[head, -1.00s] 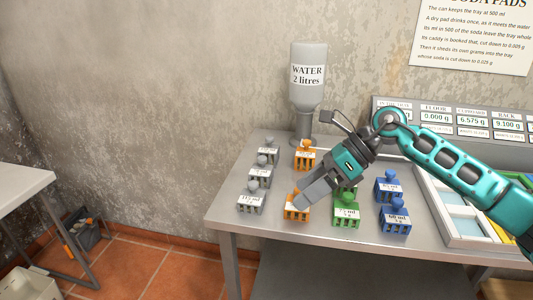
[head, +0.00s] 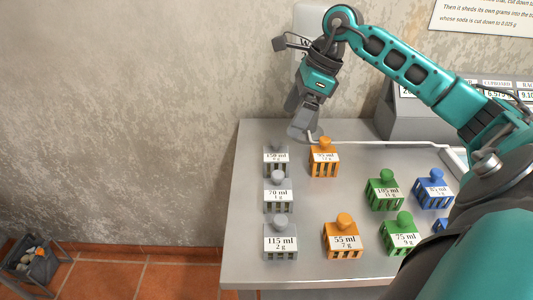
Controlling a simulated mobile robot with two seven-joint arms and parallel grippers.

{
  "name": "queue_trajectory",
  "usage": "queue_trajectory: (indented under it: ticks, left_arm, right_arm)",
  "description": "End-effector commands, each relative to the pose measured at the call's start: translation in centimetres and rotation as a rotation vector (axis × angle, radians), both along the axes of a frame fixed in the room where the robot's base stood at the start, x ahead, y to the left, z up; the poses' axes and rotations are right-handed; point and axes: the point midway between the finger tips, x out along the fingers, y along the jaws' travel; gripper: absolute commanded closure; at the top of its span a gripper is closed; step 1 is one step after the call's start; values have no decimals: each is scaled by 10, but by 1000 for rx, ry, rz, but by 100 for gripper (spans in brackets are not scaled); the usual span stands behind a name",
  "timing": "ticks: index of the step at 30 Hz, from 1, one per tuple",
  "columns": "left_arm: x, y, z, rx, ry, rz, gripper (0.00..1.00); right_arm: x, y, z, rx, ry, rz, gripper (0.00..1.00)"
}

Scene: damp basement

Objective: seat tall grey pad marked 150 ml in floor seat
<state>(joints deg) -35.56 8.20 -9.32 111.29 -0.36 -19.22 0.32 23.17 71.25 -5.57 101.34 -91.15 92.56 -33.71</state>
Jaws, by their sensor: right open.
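The grey pad marked 150 ml (head: 276,161) stands upright on the table at the back of the left column, its round knob partly in view. My right gripper (head: 301,134) points down just above and to the right of this pad, between it and the orange pad marked 95 ml (head: 324,160). It is open and holds nothing; whether a finger touches either pad I cannot tell. The floor seat cannot be made out; my right arm covers the right side of the table. My left gripper is not in view.
Grey pads marked 70 ml (head: 278,193) and 115 ml (head: 280,241) stand in front. An orange 55 ml pad (head: 342,238), green pads (head: 386,192) and blue pads (head: 433,190) stand to the right. The table's (head: 246,215) left strip is clear.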

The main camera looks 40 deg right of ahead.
Motion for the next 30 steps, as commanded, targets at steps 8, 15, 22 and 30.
queue_trajectory:
  ticks: [8,15,22,30]
  left_arm:
    - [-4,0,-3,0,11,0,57]
    - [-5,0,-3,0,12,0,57]
    - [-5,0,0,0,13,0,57]
    - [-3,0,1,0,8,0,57]
  right_arm:
    - [13,16,-48,5,2,2,6]
    - [18,21,-65,2,1,2,6]
    - [28,31,-95,6,2,1,6]
    - [31,34,-108,1,1,0,6]
